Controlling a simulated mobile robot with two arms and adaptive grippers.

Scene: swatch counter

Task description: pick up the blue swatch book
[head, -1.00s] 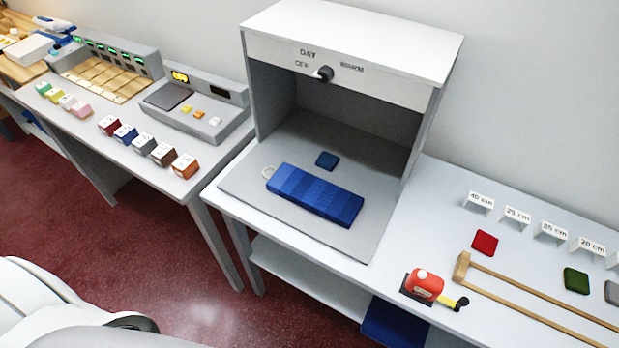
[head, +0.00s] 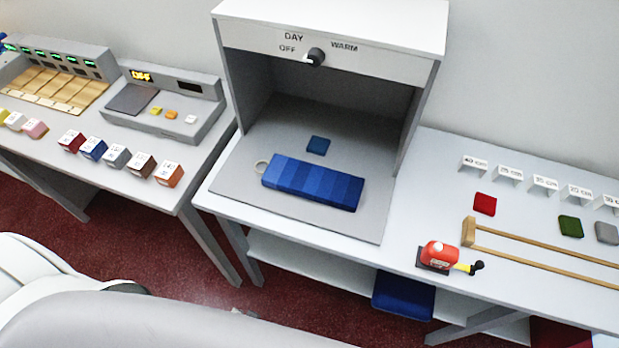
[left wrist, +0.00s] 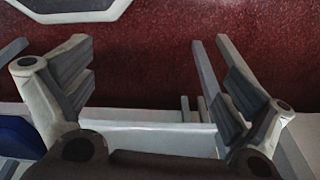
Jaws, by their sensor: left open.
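The blue swatch book (head: 312,183) lies flat on the grey floor of the light booth (head: 232,184), showing bands of several blue shades, with a pale ring at its left end. A small dark blue swatch (head: 317,145) lies just behind it. My left gripper (left wrist: 158,88) is open and empty in the left wrist view, over the dark red floor and a pale table frame, away from the book. The left gripper does not show in the head view. My right gripper is in neither view.
The booth's hood and side walls enclose the book, with the front open. On the right are a red device (head: 438,254), a wooden frame (head: 540,257) and swatches. On the left table stand several colour cubes (head: 115,156) and a console (head: 165,105). A blue item (head: 403,296) is on the shelf below.

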